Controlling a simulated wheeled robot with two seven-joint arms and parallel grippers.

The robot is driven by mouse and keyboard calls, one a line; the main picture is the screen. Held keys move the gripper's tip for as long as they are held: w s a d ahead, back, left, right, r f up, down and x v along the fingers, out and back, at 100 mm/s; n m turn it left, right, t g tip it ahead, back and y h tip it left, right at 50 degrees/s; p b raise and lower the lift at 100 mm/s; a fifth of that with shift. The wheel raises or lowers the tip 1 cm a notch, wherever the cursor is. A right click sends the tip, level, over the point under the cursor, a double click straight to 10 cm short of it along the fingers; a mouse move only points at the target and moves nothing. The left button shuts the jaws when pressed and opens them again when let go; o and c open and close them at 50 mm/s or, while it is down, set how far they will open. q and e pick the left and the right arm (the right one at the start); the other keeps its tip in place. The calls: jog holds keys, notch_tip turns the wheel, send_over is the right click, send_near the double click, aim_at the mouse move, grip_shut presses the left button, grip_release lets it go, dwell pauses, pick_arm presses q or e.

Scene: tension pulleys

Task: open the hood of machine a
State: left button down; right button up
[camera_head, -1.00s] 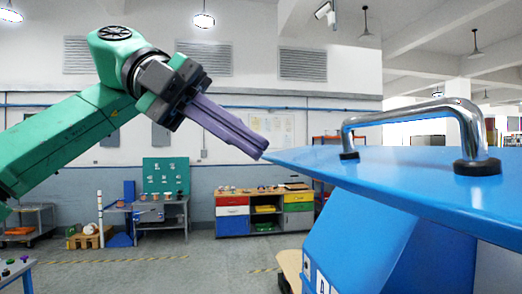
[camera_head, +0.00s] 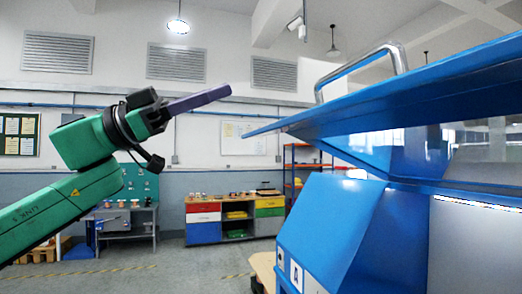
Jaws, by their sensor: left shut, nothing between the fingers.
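The blue hood (camera_head: 420,88) of the machine fills the upper right, seen nearly edge-on and from a little below. It slants upward to the right. A chrome bar handle (camera_head: 398,57) stands on its top side. The blue machine body (camera_head: 335,225) is below, with a label that seems to read A (camera_head: 296,275). Between hood and body I see glassy surfaces and the room beyond. My left gripper (camera_head: 229,91) has purple fingers, shut and empty. It points right, left of the hood's near corner and apart from hood and handle. My right gripper is out of view.
A cabinet with coloured drawers (camera_head: 203,217) stands against the back wall. A workbench (camera_head: 126,222) with a green pegboard is to its left. An orange shelf (camera_head: 290,165) is behind the machine. The floor (camera_head: 170,272) between is clear.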

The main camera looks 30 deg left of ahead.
pick_arm(q)
notch_tip(320, 180, down, 4)
jog(key=w+a+n+t+y+b, duration=0.2)
jog(key=w+a+n+t, duration=0.15)
jog(key=n, duration=0.35)
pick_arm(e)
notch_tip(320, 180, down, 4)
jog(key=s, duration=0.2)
pick_arm(q)
jog(key=w+d+r+n+t+p, duration=0.1)
jog(key=w+d+r+p, duration=0.55)
jog(key=p, duration=0.75)
jog(key=f+b, duration=0.1)
jog(key=f, duration=0.2)
jog(key=f+b, duration=0.1)
jog(key=f, duration=0.1)
jog(key=shift+w+f+b, duration=0.2)
jog(key=shift+w+b, duration=0.1)
jog(key=shift+w, duration=0.05)
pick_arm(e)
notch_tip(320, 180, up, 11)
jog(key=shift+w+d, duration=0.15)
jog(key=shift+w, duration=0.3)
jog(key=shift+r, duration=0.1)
